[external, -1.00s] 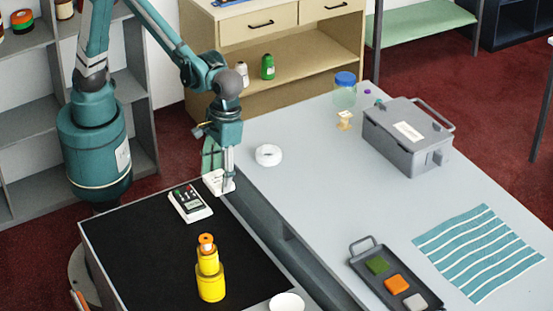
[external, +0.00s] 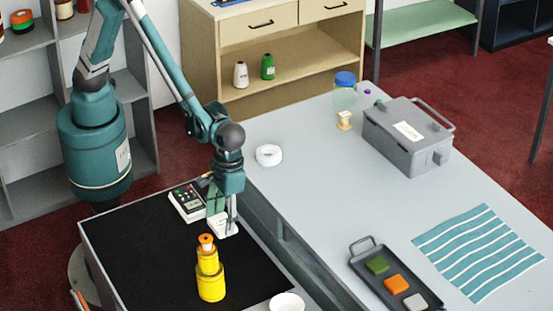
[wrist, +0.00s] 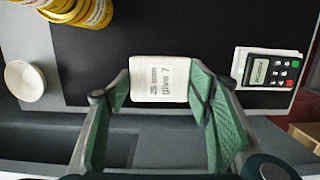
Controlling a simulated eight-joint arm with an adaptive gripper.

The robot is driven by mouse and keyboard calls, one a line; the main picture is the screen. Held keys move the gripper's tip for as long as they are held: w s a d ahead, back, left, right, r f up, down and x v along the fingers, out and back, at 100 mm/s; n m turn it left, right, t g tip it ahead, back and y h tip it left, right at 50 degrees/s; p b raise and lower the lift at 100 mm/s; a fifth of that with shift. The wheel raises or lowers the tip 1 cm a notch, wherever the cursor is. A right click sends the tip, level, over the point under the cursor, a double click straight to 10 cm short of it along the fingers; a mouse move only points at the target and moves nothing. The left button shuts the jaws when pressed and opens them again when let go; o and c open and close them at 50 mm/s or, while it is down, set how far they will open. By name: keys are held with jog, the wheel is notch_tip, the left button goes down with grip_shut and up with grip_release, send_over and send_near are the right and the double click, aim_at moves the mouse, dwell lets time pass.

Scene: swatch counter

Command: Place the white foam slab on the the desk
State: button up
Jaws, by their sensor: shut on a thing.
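The white foam slab (wrist: 159,70) has dark printed lettering and sits between the two green-padded fingers of my gripper (wrist: 159,98) in the wrist view. My gripper (external: 223,214) is shut on it. In the external view the slab (external: 228,230) is low over the right part of the black-topped surface (external: 135,250); I cannot tell if it touches that surface. The long grey table (external: 330,175) stands to the right; which surface is the desk is not marked.
The card reader (external: 188,201) is just left of my gripper. The grey table holds a white tape roll (external: 268,155), a grey toolbox (external: 405,138), a tray (external: 365,248) and a striped cloth (external: 478,252).

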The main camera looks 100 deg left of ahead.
send_over(223, 251)
jog(key=shift+w+a+f+b, duration=0.1)
jog(key=shift+w+f+b, duration=0.1)
jog(key=shift+f, duration=1.35)
jog(key=shift+w+a+f+b, duration=0.1)
jog(key=shift+f+b, duration=0.1)
jog(key=shift+f, duration=1.35)
jog(key=shift+f, duration=0.1)
jog(key=shift+f, duration=1.75)
jog(key=shift+f+b, duration=0.15)
jog(key=shift+b, duration=0.2)
jog(key=o, duration=0.4)
jog(key=shift+c, duration=0.2)
jog(key=o, duration=0.5)
jog(key=shift+c, duration=0.2)
